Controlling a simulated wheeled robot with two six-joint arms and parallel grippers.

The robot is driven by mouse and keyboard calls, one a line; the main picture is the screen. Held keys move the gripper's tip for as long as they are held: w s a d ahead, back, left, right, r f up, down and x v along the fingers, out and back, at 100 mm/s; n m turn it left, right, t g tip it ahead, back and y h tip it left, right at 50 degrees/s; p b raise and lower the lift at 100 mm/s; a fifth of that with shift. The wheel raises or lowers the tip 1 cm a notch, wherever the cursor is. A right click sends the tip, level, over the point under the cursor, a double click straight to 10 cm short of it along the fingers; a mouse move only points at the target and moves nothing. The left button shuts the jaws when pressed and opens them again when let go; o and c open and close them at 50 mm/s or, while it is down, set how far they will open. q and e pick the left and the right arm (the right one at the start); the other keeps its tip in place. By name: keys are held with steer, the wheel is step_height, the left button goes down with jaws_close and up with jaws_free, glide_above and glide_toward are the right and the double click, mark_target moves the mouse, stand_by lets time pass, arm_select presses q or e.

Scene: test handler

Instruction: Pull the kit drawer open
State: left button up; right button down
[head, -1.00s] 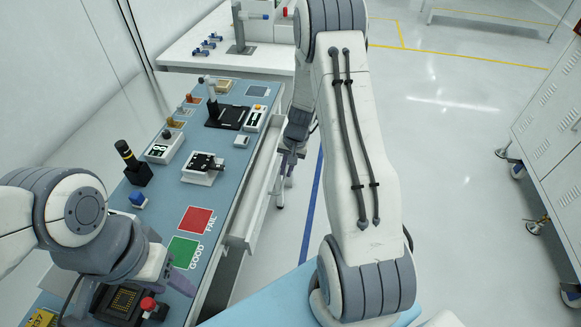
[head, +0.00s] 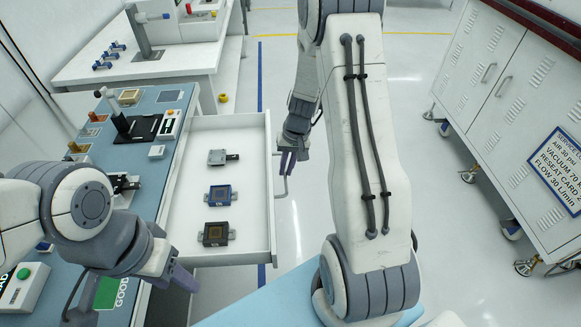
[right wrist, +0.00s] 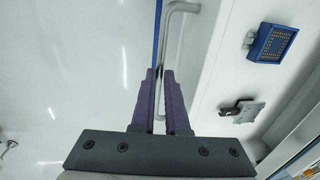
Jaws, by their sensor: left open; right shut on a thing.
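The kit drawer (head: 255,215) stands pulled out from the right side of the blue-topped bench in the head view. Inside it lie a grey fixture (head: 222,157), a blue socket block (head: 219,194) and a dark socket block (head: 216,233). My right gripper (head: 287,168) is at the drawer's front face, its fingers shut on the drawer handle (right wrist: 172,50). In the right wrist view the bar handle runs between the purple fingers. My left gripper (head: 190,282) is open and empty over the near part of the bench, beside the green GOOD pad (head: 108,292).
The blue bench top (head: 172,100) carries a black stand, small boxes and a device with a green button (head: 22,274). A white cabinet (head: 520,110) on casters stands at the right. The floor between drawer and cabinet is clear.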

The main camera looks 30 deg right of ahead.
steer(key=shift+s+d, duration=0.15)
steer(key=shift+s, duration=0.05)
steer(key=c, duration=0.9)
jaws_free()
steer(key=r, duration=0.3)
steer(key=d+r, duration=0.1)
steer(key=r, duration=0.3)
steer(key=d+r, duration=0.1)
steer(key=r, duration=0.2)
steer(key=shift+s+r+p, duration=0.2)
steer(key=shift+s+p, duration=0.1)
steer(key=shift+s, duration=0.1)
steer(key=shift+a, duration=0.15)
